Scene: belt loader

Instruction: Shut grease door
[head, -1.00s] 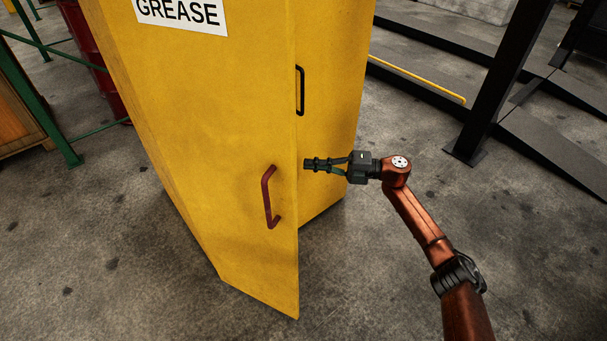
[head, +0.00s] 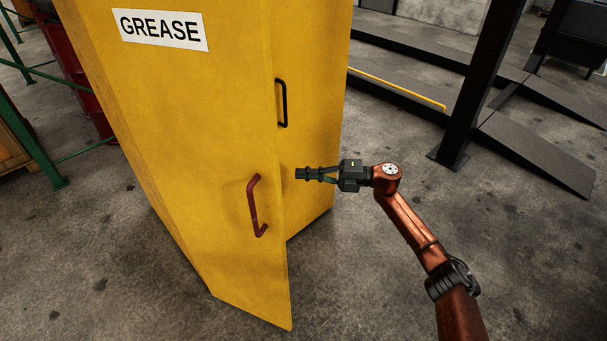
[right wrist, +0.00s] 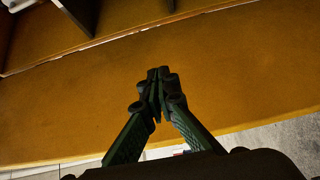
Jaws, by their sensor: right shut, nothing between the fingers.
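The grease door (head: 215,150) is a tall yellow panel with a white GREASE label (head: 160,29) and a dark red handle (head: 257,206). It stands ajar, its free edge toward me and apart from the yellow cabinet (head: 315,120). My right gripper (head: 301,173) is shut and empty, just right of the door's free edge. The right wrist view shows its fingertips (right wrist: 158,75) together in front of a yellow surface, with a dark cabinet interior beyond. I cannot tell whether the fingers touch anything. My left gripper is not in view.
A second, black handle (head: 282,103) is on the cabinet. Dark ramps (head: 535,150) and a black post (head: 480,80) stand at the right. Green rails (head: 30,130) and a red drum (head: 85,85) are at the left. The concrete floor in front is clear.

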